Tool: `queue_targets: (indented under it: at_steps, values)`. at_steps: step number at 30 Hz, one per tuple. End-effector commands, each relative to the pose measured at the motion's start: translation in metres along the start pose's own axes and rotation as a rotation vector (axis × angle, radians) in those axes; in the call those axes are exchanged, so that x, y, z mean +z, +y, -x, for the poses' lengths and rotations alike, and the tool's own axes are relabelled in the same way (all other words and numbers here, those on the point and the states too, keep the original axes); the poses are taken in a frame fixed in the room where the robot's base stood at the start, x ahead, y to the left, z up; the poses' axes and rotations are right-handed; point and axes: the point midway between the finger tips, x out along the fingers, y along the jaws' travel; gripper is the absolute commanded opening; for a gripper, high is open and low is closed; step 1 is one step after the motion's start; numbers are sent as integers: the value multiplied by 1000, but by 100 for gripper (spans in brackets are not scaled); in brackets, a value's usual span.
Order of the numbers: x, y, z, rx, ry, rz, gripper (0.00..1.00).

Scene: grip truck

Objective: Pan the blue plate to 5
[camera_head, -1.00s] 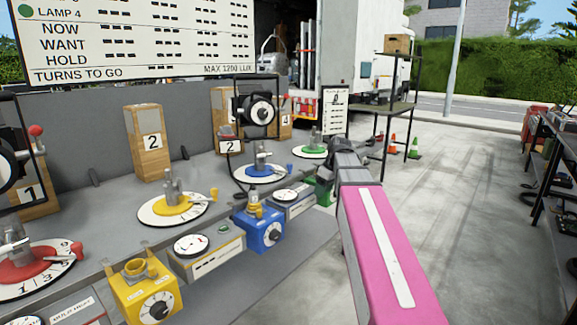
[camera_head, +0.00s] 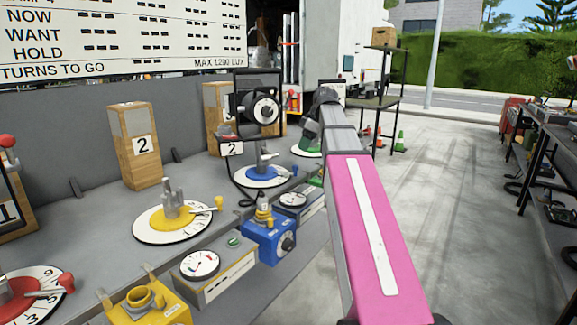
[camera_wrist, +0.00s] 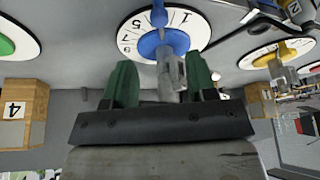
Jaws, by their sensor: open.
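In the head view my arm hides most of the gripper.
The yellow plate (camera_head: 170,216) and red plate (camera_head: 18,300) are nearer on the bench. A black lamp (camera_head: 258,108) stands behind the blue plate. A blue box (camera_head: 268,240) is in front of it. Open pavement lies right of my arm.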

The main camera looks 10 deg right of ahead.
Motion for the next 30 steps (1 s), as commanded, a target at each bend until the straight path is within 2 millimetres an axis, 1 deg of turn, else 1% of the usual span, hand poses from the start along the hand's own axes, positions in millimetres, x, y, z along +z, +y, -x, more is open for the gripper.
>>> queue_targets:
  at_steps: [5,12,18,24,30]
  values:
    - [1,-1,-22,-1,-1,-1,52]
    - [0,-1,-63,-1,-1,-2,52]
    - [1,0,-89,0,-1,-2,52]
    - [0,0,-103,0,-1,-2,52]
    - [0,0,-105,1,-1,-2,52]
